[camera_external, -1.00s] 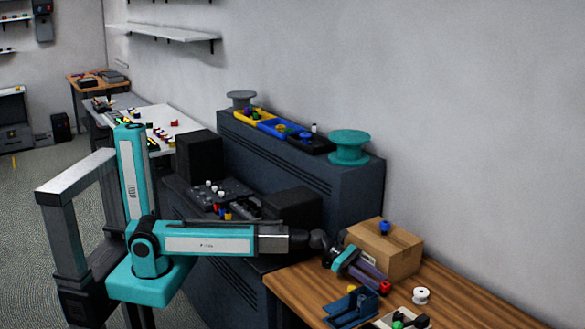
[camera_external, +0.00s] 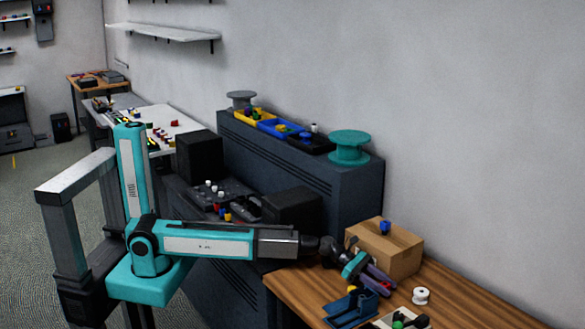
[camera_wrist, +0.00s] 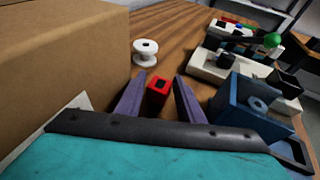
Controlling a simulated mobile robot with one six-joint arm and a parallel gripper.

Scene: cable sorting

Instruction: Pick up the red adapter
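The red adapter (camera_wrist: 158,88) is a small red block with a dark square opening, on the wooden table. In the wrist view it is between the two purple fingers of my gripper (camera_wrist: 158,97), near their tips. The gripper is open, with a gap to the adapter on both sides. I cannot tell how deep between the fingers the adapter sits. In the external view my gripper (camera_external: 380,281) is low over the table beside the cardboard box, and its fingers hide most of the adapter.
A cardboard box (camera_wrist: 60,50) stands close on the left in the wrist view. A white spool (camera_wrist: 145,52) stands beyond the fingers. A blue holder (camera_wrist: 245,103) is close on the right, with a white board (camera_wrist: 222,70) of parts behind it. Bare wood (camera_wrist: 175,32) shows beyond the adapter.

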